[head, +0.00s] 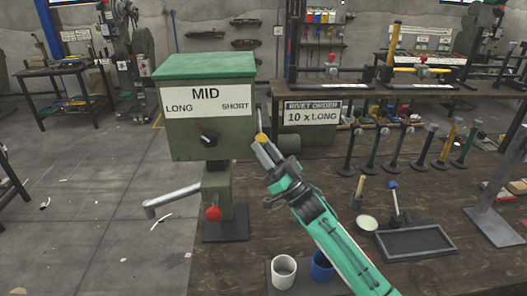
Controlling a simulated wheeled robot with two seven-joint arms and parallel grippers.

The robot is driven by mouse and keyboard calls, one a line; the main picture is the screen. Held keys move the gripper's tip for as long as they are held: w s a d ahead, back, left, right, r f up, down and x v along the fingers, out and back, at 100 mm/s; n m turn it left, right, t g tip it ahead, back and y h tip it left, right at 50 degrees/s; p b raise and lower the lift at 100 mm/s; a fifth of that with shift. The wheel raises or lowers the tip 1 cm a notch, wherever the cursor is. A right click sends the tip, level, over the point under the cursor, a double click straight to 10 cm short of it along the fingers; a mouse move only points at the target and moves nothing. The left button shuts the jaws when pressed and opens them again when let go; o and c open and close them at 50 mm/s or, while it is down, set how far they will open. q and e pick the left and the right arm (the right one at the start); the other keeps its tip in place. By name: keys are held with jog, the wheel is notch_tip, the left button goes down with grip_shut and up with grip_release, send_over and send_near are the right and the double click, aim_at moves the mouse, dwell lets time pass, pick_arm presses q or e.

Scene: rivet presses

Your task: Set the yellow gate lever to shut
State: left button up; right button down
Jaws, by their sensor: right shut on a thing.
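The green press box (205,88) stands at the near edge of the bench and bears the words MID, LONG and SHORT around a dark dial (208,137). The yellow gate lever (261,137) shows as a small yellow piece at the box's right side, with a thin dark rod above it. My right gripper (265,148) reaches in from the lower right and is shut on the lever; its fingers partly hide it. The exact lever angle is hard to tell. My left gripper is not in view.
A RIVET ORDER sign (312,113) reads 10 x LONG behind the gripper. Below the box are a grey crank (172,199) and a red knob (213,213).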

jog(key=shift+s+d+r+m+t+h+p, duration=0.1)
jog(key=shift+s+r+m+t+h+p, duration=0.15)
jog(key=shift+r+m+h+p, duration=0.75)
jog(key=shift+s+a+r+m+t+h+p, duration=0.15)
jog(key=shift+r+m+t+h+p, duration=0.25)
jog(key=shift+r+p, duration=0.7)
jog(key=shift+s+d+r+m+t+h+p, duration=0.2)
jog(key=shift+r+m+h+p, duration=0.45)
jog(key=shift+p, duration=0.8)
jog(key=c, duration=1.3)
grip_release()
jog(key=shift+o, duration=1)
jog(key=shift+s+d+r, duration=0.1)
jog(key=shift+s+d, duration=0.05)
jog(key=shift+s, duration=0.15)
jog(key=b+v, duration=0.5)
jog(key=v, duration=0.8)
jog(key=shift+s+d+f+b, duration=0.15)
jog(key=shift+s+f+b, duration=0.05)
jog(key=shift+f+b, duration=0.15)
